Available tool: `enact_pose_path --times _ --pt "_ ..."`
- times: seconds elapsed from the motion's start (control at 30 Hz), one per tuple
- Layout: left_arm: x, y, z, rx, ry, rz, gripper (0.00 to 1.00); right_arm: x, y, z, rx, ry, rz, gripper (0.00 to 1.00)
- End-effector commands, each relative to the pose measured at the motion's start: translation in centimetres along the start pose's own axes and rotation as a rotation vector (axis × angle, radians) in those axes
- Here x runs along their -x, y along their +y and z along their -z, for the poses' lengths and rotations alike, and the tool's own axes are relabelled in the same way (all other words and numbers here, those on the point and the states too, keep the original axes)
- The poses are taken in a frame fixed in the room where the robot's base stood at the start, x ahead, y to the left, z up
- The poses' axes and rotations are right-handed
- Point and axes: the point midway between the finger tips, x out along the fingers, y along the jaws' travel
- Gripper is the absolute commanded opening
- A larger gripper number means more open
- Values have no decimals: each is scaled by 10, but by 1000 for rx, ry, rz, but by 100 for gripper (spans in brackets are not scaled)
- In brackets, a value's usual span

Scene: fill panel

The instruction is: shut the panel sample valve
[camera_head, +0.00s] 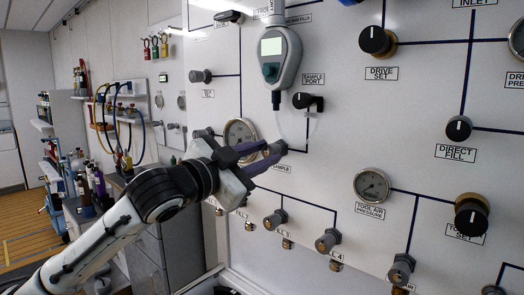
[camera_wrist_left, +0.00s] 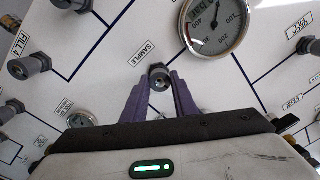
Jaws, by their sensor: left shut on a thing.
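The sample valve (camera_head: 281,147) is a small dark metal knob on the white panel, above the SAMPLE label (camera_head: 282,168). My left gripper (camera_head: 277,150) reaches in from the left, its purple fingers shut on the sample valve. In the left wrist view the knob (camera_wrist_left: 160,78) sits between the tips of the two fingers (camera_wrist_left: 160,90), with its end face showing. The fingers hide part of its sides. My right gripper is in neither view.
A handheld meter (camera_head: 278,60) hangs above, with a clear tube from it near the sample port knob (camera_head: 306,101). A round gauge (camera_head: 240,133) is close behind my left gripper. Several fill valves (camera_head: 275,219) line the panel below. Shelves with bottles stand at the left.

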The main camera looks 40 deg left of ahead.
Motion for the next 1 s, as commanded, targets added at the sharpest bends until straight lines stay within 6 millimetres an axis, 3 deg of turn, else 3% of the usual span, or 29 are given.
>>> enact_pose_path --times 0.4,0.93,0.97,1.0 --pt "0 1 -1 -177 6 -5 3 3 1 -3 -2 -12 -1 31" --pt "0 1 -2 -199 7 -5 3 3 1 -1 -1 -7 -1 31" --pt "0 1 -2 -199 7 -5 29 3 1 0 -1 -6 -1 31" --pt "0 1 -2 -198 7 -5 36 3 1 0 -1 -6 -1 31"
